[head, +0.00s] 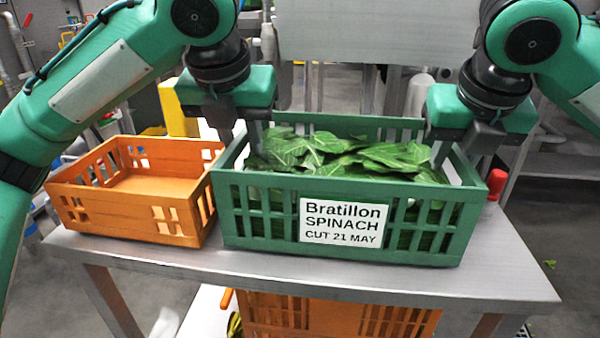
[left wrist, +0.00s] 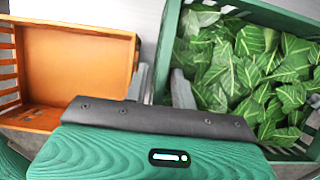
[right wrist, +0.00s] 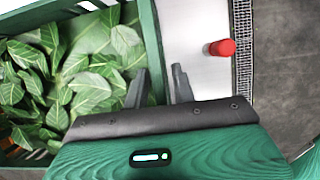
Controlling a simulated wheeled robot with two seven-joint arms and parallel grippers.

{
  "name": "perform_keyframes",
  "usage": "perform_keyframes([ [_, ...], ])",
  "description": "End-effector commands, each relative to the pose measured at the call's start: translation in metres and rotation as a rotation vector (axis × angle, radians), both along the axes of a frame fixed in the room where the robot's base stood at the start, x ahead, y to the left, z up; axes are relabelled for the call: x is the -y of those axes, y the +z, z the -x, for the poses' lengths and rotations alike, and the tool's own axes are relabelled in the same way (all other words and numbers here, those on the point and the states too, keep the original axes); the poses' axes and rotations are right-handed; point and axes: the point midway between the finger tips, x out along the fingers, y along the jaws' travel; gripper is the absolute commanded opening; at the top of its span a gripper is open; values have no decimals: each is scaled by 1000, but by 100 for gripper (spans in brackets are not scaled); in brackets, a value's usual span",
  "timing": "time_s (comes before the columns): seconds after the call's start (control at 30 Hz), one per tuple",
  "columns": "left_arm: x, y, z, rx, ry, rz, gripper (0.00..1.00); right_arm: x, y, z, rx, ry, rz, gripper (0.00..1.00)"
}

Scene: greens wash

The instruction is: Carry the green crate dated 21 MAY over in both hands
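The green crate (head: 282,247) stands on the steel table, full of spinach leaves (head: 345,157). Its front label (head: 342,222) reads Bratillon SPINACH CUT 21 MAY. My left gripper (head: 241,134) is open over the crate's left end wall, one finger outside and one inside; the wall also shows between its fingers in the left wrist view (left wrist: 160,86). My right gripper (head: 456,146) is open over the right end wall, likewise straddling it; its fingers show apart in the right wrist view (right wrist: 159,86). The crate rests on the table.
An empty orange crate (head: 125,222) stands close to the green crate's left side. A red-topped object (head: 497,180) is just right of the green crate. The table (head: 400,282) has bare room along its front edge. Another orange crate (head: 335,315) is below the table.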

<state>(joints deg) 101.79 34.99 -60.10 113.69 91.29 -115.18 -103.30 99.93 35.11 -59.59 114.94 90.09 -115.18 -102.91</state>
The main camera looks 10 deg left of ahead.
Motion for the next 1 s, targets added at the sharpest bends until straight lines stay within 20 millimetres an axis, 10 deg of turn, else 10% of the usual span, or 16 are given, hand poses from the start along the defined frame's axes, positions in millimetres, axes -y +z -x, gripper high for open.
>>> perform_keyframes([
  [0.47, 0, 10, 3, 3, 0, 0, 33, 0, 1, 0, 0, 0, 0, 33],
  [1.0, 0, 88, 36, 4, 1, 0, 33, 0, 1, 0, 0, 0, 0, 33],
])
